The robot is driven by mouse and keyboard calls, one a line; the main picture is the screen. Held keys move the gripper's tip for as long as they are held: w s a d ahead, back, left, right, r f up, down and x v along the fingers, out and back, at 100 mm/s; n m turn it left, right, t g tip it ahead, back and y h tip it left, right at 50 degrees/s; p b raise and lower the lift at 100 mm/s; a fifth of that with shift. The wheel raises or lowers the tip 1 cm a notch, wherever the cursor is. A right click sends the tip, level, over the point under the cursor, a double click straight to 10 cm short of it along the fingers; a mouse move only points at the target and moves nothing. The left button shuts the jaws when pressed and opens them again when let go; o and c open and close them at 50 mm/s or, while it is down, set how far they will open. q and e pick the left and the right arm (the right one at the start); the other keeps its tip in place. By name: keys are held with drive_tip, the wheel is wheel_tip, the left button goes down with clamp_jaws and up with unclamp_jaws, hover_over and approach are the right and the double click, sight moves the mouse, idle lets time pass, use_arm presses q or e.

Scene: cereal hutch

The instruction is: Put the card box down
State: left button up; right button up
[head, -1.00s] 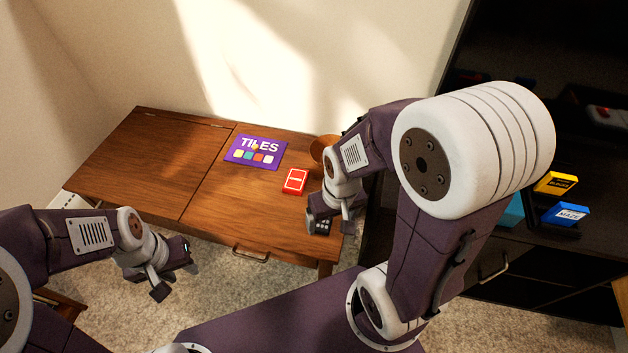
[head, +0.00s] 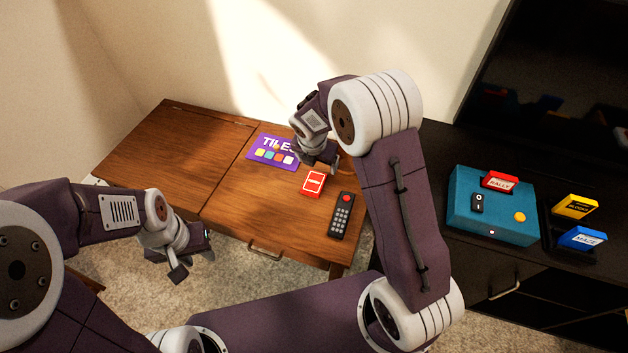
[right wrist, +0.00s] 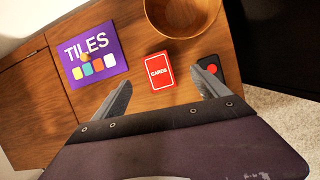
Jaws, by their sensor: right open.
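The card box, a red box marked CARDS (head: 312,183), lies flat on the wooden cabinet top (head: 240,215). It also shows in the right wrist view (right wrist: 160,71). My right gripper (head: 322,163) is just behind the card box in the head view. In the right wrist view its two fingers (right wrist: 163,82) are spread wide, with the card box framed between and beyond them. They hold nothing. My left gripper (head: 193,264) hangs in front of the cabinet, its fingers apart and empty.
The purple TILES box (head: 270,149) lies left of the card box. A black remote (head: 341,216) lies to its right. A wooden bowl (right wrist: 183,14) stands behind it. On the dark stand are a teal console (head: 480,212) and red, yellow and blue cartridges. The cabinet's left half is clear.

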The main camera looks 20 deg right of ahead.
drive_tip(key=shift+n+g, duration=0.3)
drive_tip(key=shift+n, duration=0.3)
drive_tip(key=a+f, duration=0.2)
drive_tip(key=f, duration=0.1)
drive_tip(key=shift+s+a+f, duration=0.15)
drive_tip(key=shift+s+f, duration=0.05)
drive_tip(key=b, duration=0.2)
hover_over(314, 182)
drive_tip(key=s+a, duration=0.1)
drive_tip(key=s, duration=0.1)
wheel_tip(314, 182, down, 4)
drive_tip(key=shift+a+f, duration=0.1)
drive_tip(key=shift+a, duration=0.05)
drive_tip(key=shift+w, duration=0.15)
drive_tip(key=b+x, duration=0.3)
drive_tip(key=x, duration=0.1)
drive_tip(key=shift+w+f+b, duration=0.1)
drive_tip(key=shift+f+b, duration=0.25)
drive_tip(key=shift+b, duration=0.05)
drive_tip(key=shift+w+f, duration=0.1)
drive_tip(key=shift+w, duration=0.05)
drive_tip(key=shift+r, duration=0.2)
drive_tip(key=shift+f+p, duration=0.15)
drive_tip(key=shift+p, duration=0.15)
drive_tip(key=shift+c, duration=0.4)
